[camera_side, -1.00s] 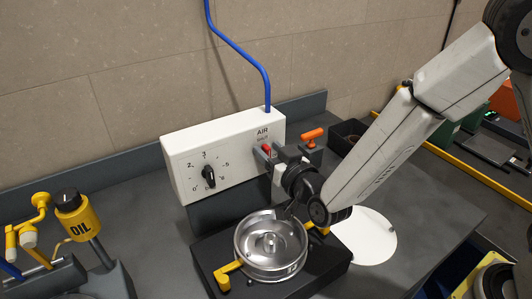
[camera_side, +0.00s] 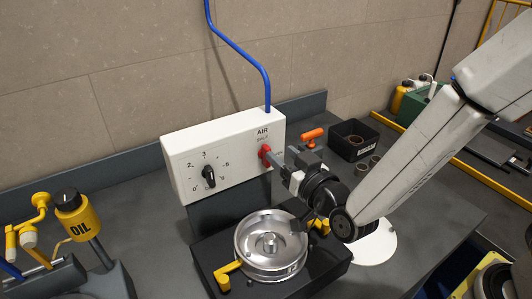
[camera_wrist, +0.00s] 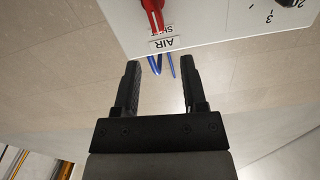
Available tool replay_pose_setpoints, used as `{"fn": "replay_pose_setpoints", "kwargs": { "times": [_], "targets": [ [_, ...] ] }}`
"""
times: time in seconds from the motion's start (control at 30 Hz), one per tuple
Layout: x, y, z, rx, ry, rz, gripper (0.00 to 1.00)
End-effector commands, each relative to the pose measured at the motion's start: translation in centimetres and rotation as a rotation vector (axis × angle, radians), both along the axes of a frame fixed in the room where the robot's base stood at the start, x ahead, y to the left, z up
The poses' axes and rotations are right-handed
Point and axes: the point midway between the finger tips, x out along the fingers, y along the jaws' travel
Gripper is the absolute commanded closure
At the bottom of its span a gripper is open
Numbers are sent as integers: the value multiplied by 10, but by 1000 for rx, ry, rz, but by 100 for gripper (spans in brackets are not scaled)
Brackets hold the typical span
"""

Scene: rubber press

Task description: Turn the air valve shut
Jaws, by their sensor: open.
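The white control box (camera_side: 232,142) stands at the back of the bench. Its red air valve handle (camera_side: 265,153) is on the right of its front face, under the AIR label. In the wrist view the red handle (camera_wrist: 153,12) points at the SHUT label, with the picture upside down. My gripper (camera_side: 272,156) is in front of the box, to the right of the handle and apart from it. In the wrist view its two dark fingers (camera_wrist: 160,85) are spread with nothing between them. The handle lies beyond the fingertips.
A black dial (camera_side: 209,176) is on the box's left half. A metal bowl (camera_side: 270,245) with yellow clamps stands below my gripper. An orange-handled part (camera_side: 313,134) is close by on the right. A blue hose (camera_side: 250,62) rises from the box.

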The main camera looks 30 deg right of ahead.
Motion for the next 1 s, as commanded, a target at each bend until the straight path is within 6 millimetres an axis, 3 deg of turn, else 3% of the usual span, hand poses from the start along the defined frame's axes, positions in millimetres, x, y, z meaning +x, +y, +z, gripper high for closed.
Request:
{"fn": "replay_pose_setpoints", "kwargs": {
  "times": [0.5, 1.0],
  "targets": [
    [0, 0, 46, 1, 0, 0, 46],
    [0, 0, 51, -1, 1, 0, 46]
  ]
}}
